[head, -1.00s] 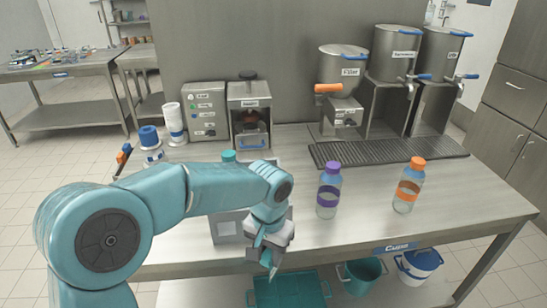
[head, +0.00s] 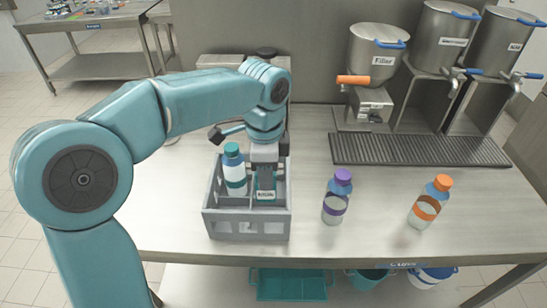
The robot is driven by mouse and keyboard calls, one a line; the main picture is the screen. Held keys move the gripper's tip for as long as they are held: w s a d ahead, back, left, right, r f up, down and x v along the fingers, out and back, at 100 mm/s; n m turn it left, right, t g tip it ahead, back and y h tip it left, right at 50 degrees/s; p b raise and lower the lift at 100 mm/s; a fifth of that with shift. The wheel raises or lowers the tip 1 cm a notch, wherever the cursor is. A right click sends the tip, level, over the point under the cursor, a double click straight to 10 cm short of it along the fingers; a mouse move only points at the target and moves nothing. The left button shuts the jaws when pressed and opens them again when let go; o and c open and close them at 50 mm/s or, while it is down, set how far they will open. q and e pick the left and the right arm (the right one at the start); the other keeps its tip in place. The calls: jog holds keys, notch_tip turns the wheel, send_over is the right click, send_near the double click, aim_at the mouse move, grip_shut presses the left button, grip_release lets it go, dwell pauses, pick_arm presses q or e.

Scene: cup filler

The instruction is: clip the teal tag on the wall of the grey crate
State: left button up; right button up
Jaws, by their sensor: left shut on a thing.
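The grey crate (head: 247,227) stands on the steel table, left of the middle, with dividers inside. A bottle with a teal cap (head: 233,160) stands upright in its left part. My left gripper (head: 265,172) points down over the crate's right part and is shut on the teal tag (head: 265,190). The tag hangs below the jaws, with a small white printed label facing me. I cannot tell whether the tag touches a wall or divider of the crate. My right gripper is not in view.
A purple-capped bottle (head: 336,198) and an orange-capped bottle (head: 429,203) stand to the right of the crate. A drip grate (head: 420,150) and the filler pot (head: 376,58) are behind them. Teal and blue-white buckets sit below the table. The front right tabletop is clear.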

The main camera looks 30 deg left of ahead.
pick_arm(q)
jog(key=shift+s+a+r, duration=0.1)
jog(key=shift+r, duration=0.1)
jog(key=shift+d+f+b, duration=0.25)
jog(key=shift+b, duration=0.1)
jog(key=shift+f, duration=0.3)
jog(key=b, duration=0.6)
send_over(267, 212)
notch_tip(267, 212, down, 6)
jog(key=shift+r, duration=0.25)
jog(key=shift+a+f, duration=0.1)
jog(key=shift+f, duration=0.25)
jog(key=shift+f+b, duration=1.4)
jog(key=shift+f, duration=0.6)
jog(key=shift+f, duration=0.25)
jog(key=o, duration=1.1)
